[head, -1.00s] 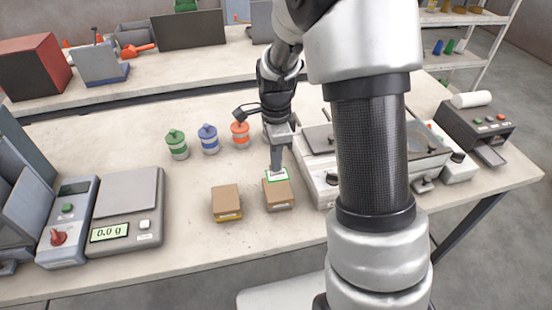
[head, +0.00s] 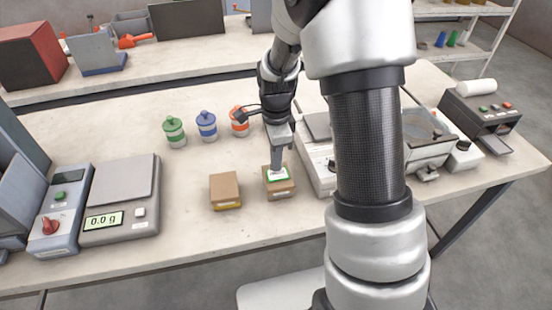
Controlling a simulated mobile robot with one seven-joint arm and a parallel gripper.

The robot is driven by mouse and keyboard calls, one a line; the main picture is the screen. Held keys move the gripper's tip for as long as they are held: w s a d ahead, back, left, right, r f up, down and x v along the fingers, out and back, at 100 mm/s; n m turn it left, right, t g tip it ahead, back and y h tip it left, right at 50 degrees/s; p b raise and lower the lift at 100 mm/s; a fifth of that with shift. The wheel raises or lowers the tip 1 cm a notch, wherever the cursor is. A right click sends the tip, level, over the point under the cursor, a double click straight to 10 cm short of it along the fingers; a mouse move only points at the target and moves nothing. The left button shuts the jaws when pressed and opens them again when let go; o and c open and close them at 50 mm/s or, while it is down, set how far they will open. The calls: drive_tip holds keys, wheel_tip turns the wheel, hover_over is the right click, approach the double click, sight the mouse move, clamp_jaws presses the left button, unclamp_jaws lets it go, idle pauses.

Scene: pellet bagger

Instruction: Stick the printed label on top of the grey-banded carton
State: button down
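The printed label (head: 278,178), white with a green border, lies over the top face of the right-hand brown carton (head: 281,193). It looks flat on the carton or just above it; I cannot tell which. The carton's band is too small to read clearly, but it is not yellow. My gripper (head: 277,169) points down at the label, its fingers close together at the label's back part. The fingers look shut on the label, though their tips are small in this view.
A second brown carton (head: 225,189) with a yellow band stands just left. A scale (head: 122,195) reading 0.0 g is further left. Green (head: 174,131), blue (head: 206,126) and orange (head: 240,122) banded canisters stand behind. A sealer-like machine (head: 318,155) is close on the right.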

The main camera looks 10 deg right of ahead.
drive_tip(key=shift+f, duration=0.25)
idle(0.7)
drive_tip(key=c, duration=1.9)
unclamp_jaws()
wheel_tip(320, 180, up, 17)
drive_tip(key=p, duration=0.1)
drive_tip(key=shift+r, duration=0.2)
drive_tip(key=s+r+n+t+p, duration=0.2)
drive_tip(key=s+r+n, duration=0.4)
drive_tip(key=s+n, duration=0.3)
drive_tip(key=s+r+n+t+p, duration=0.3)
drive_tip(key=s+r+n+p, duration=0.1)
drive_tip(key=s+r+n, duration=0.3)
drive_tip(key=s+n, duration=0.2)
drive_tip(key=s, duration=0.2)
drive_tip(key=shift+r+t, duration=0.25)
drive_tip(key=shift+t, duration=0.05)
